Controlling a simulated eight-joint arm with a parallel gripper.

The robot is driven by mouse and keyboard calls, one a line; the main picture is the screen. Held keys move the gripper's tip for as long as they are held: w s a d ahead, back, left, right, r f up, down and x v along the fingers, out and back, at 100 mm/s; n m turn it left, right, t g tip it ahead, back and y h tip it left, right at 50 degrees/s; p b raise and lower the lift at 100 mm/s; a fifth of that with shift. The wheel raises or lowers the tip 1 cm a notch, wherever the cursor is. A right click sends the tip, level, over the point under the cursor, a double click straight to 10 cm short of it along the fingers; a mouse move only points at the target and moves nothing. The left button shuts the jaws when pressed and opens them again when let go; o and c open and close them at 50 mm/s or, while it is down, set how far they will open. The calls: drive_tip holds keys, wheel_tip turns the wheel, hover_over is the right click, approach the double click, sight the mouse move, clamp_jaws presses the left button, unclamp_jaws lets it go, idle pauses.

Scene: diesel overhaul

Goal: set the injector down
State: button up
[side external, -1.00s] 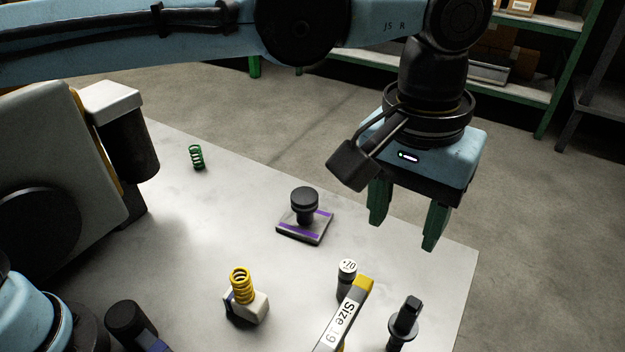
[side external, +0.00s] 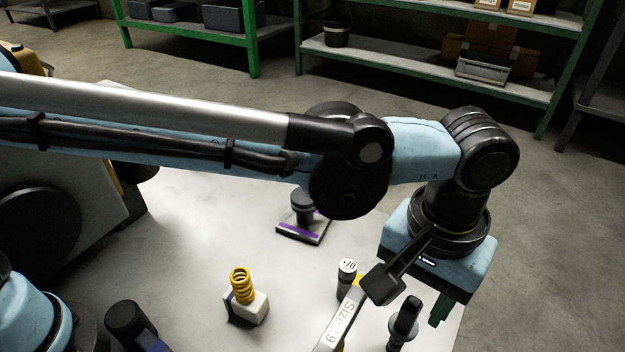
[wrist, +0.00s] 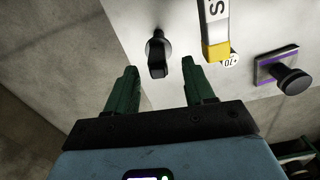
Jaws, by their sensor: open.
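A black upright part with a round flange and a squared top, which I take to be the injector (side external: 403,323), stands on the grey table near its right edge. In the wrist view the injector (wrist: 158,53) is just beyond the gap between my fingertips, with no finger touching it. My gripper (wrist: 159,75) is open and empty, with its two green fingers apart. In the side view my gripper (side external: 439,309) is low, right of the injector; one finger shows and the other is hidden.
A black knob on a purple-striped base (side external: 302,230) and a yellow spring on a block (side external: 242,287) stand farther left. Shelving (side external: 430,72) is behind.

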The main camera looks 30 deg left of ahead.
sight(402, 328)
drive_tip(key=shift+d+f, duration=0.1)
drive_tip(key=shift+f, duration=2.15)
clamp_jaws()
